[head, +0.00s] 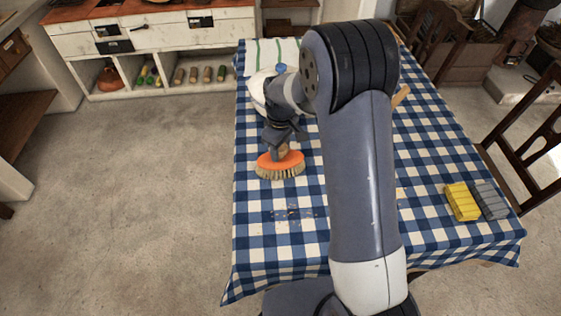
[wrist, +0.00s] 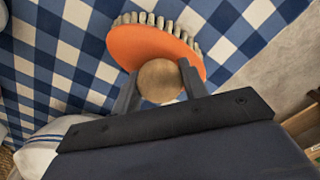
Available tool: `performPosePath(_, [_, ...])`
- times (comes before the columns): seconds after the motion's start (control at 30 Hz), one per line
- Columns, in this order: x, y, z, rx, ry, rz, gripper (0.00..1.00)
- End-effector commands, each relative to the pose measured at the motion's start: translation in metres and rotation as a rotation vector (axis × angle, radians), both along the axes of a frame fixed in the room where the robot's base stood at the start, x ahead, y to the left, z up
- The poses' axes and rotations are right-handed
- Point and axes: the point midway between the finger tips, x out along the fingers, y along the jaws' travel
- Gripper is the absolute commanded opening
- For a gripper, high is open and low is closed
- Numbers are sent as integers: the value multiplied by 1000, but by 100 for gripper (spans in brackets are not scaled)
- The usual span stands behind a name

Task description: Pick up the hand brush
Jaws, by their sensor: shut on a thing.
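The hand brush (head: 281,164) has an orange oval top and pale bristles facing down, with a round wooden knob on top. In the head view it is at the left part of the checked table, and I cannot tell whether its bristles touch the cloth. My gripper (head: 281,147) is above it, shut on the knob. In the wrist view the hand brush (wrist: 140,45) shows its orange top and bristle edge, and the two fingers of my gripper (wrist: 160,88) stand on either side of the knob.
The table (head: 265,240) has a blue and white checked cloth with dark crumbs (head: 295,213) in front of the brush. A yellow block (head: 462,202) and a grey block (head: 490,200) lie at the right. A striped towel (head: 262,55) is at the back. A chair (head: 530,150) stands at the right.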

Motion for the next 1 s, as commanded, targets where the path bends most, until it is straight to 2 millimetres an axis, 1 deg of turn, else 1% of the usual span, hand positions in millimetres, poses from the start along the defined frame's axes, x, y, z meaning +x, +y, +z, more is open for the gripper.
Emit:
performPosePath(0.03, [0,0,0,0,0,0,29])
performPosePath(0.07, [0,0,0,0,0,0,26])
performPosePath(0.37, [0,0,0,0,0,0,2])
performPosePath(0.63, [0,0,4,0,-1,0,1])
performPosePath(0.77, [1,0,20,1,-5,0,1])
performPosePath(1.0, [1,0,69,1,-6,0,1])
